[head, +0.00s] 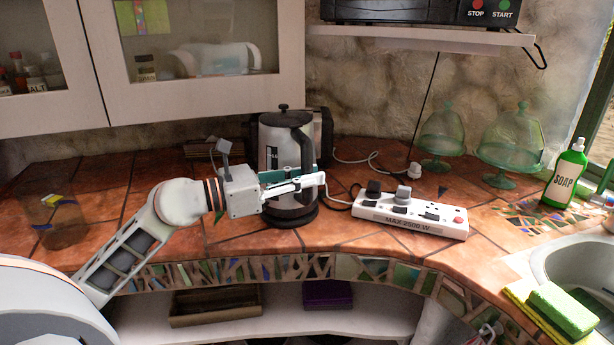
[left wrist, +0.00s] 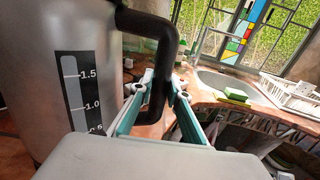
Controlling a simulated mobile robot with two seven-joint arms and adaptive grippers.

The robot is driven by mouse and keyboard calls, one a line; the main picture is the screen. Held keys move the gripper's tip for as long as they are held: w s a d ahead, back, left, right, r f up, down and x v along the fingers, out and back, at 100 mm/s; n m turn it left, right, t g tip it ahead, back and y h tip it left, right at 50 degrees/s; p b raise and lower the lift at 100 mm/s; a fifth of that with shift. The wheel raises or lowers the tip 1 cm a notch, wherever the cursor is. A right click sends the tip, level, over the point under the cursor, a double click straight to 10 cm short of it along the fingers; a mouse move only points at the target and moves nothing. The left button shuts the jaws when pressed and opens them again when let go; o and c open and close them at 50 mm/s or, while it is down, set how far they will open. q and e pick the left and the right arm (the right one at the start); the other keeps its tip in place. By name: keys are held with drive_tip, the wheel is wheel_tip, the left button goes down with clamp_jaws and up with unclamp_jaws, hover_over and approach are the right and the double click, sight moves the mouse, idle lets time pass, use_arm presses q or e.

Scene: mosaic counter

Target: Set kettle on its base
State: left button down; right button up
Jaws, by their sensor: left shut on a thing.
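The steel kettle (head: 272,148) with black lid and black handle stands upright near the middle of the counter. It fills the left of the left wrist view (left wrist: 65,40), where its water scale shows. My left gripper (head: 308,182) is shut on the kettle's black handle (left wrist: 158,60), with one finger on each side of its lower part. A round black base (head: 292,219) shows directly beneath the kettle. I cannot tell whether the kettle rests fully on it or has a small gap. My right gripper is not in view.
A white power strip (head: 410,215) with plugs lies just right of the kettle. A dark toaster-like appliance (head: 323,135) stands close behind. Glass domes (head: 512,148) and a green soap bottle (head: 567,176) are farther right. A glass container (head: 55,215) stands left.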

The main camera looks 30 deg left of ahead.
use_arm(q)
drive_tip(key=shift+f+b, duration=0.4)
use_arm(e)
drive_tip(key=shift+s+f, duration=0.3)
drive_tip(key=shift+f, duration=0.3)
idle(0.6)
use_arm(q)
drive_tip(key=c, duration=2.2)
unclamp_jaws()
drive_tip(key=shift+f, duration=0.1)
drive_tip(key=shift+s+f, duration=0.1)
drive_tip(key=shift+f, duration=0.25)
drive_tip(key=shift+b+v, duration=1)
drive_tip(key=shift+v, duration=4.5)
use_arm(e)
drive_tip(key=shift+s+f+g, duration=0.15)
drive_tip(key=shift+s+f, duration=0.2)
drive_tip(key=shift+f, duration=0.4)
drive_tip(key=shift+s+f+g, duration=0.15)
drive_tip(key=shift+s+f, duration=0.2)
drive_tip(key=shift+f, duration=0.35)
use_arm(q)
drive_tip(key=shift+r, duration=0.15)
